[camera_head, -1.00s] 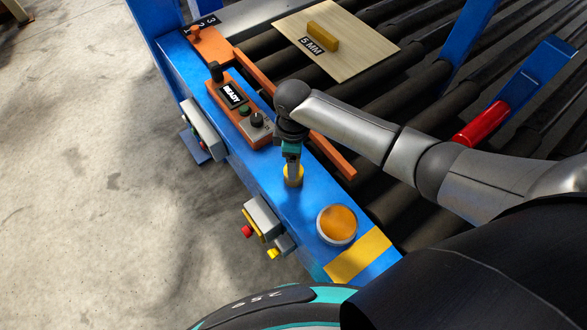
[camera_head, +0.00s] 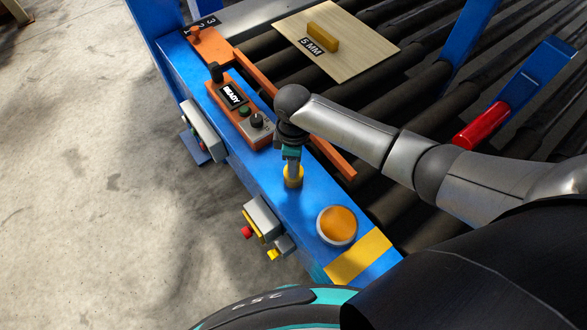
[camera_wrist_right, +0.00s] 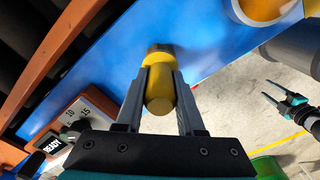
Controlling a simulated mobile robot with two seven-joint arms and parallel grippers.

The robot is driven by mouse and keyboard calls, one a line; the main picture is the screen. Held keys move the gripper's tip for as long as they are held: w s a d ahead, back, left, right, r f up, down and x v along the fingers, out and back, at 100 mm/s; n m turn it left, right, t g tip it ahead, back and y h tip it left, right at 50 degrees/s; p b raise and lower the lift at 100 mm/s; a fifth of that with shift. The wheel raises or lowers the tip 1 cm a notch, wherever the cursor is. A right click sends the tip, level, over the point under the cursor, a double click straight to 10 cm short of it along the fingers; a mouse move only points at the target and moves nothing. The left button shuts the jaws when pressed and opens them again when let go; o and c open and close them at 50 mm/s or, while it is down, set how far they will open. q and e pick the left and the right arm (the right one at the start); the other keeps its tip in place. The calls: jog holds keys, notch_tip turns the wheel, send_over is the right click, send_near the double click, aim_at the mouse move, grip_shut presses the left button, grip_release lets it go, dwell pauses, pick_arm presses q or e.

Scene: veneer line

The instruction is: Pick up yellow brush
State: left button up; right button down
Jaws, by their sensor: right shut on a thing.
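The yellow brush (camera_head: 293,182) stands upright on the blue frame (camera_head: 240,145), below my right gripper (camera_head: 292,168). In the right wrist view it is a rounded yellow body (camera_wrist_right: 160,92) with a darker end, and my right gripper's two fingers are shut on it from both sides. I cannot tell whether its lower end touches the blue surface. My left gripper (camera_wrist_right: 277,95) shows at the right of the wrist view, away from the brush, with its fingers apart and empty. It is not in the head view.
An orange control box (camera_head: 240,108) reading READY and a round orange button (camera_head: 337,224) flank the brush. A wooden sheet (camera_head: 360,60) marked 5 MM with a yellow block lies on dark rollers. A red cylinder (camera_head: 482,125) is at right.

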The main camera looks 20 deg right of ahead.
dwell(0.4)
notch_tip(320, 180, up, 20)
jog(key=p, duration=0.2)
dwell(0.8)
